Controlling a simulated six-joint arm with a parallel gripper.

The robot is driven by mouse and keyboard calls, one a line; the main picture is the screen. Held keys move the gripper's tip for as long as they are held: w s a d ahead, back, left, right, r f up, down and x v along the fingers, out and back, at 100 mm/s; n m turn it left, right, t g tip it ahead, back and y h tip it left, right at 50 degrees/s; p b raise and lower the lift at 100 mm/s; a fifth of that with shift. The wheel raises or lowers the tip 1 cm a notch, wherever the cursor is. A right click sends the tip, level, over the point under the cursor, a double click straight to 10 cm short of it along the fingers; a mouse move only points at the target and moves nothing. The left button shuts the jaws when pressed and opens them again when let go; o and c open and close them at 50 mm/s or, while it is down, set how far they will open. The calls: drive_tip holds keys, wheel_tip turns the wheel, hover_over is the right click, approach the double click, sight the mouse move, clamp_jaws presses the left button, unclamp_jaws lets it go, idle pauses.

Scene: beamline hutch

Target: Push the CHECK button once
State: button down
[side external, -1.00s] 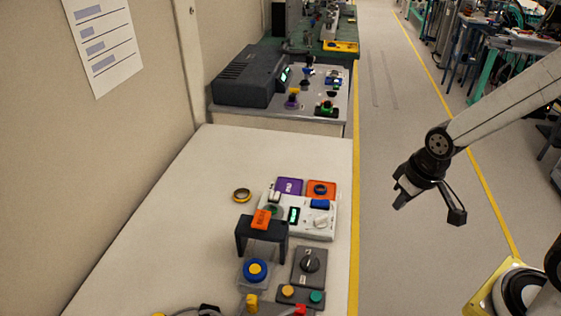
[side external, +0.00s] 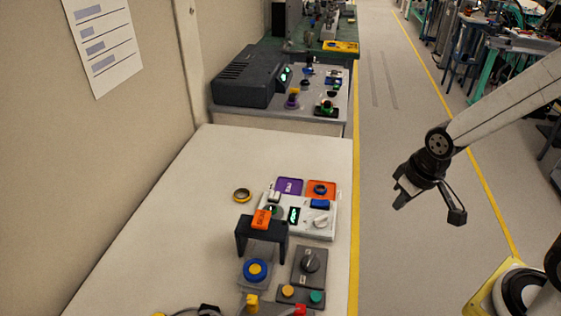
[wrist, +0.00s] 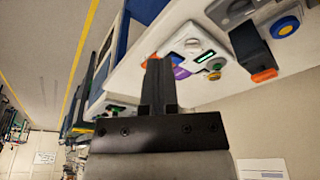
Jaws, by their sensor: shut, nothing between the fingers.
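No label reading CHECK is legible in either view, so I cannot tell which button it is. A white device (side external: 318,223) on the table has a green display (side external: 294,215), a blue button (side external: 320,203) and a pale button (side external: 274,196). Nearer are a round blue button with a yellow centre (side external: 255,269), and a grey box with a yellow button (side external: 287,291) and a green button (side external: 316,297). My gripper (side external: 400,195) is shut and empty, right of the table above the floor, touching nothing. The wrist view shows its fingers (wrist: 157,88) and the white device (wrist: 188,43) beyond.
A black bridge (side external: 242,240) with an orange tag (side external: 261,219) stands between the white device and the round blue button. A black rotary knob (side external: 310,262) is to the right. A tape ring (side external: 242,195) lies behind. The table's left part (side external: 170,230) is clear.

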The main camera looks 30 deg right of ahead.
idle(0.8)
drive_tip(key=n+t+y, duration=0.4)
drive_tip(key=n+t, duration=0.2)
drive_tip(key=n, duration=0.8)
hover_over(278, 195)
wheel_tip(278, 195, down, 4)
drive_tip(key=shift+w+f, duration=0.1)
drive_tip(key=shift+f, duration=0.05)
drive_tip(key=shift+f, duration=0.1)
drive_tip(key=shift+f, duration=4.3)
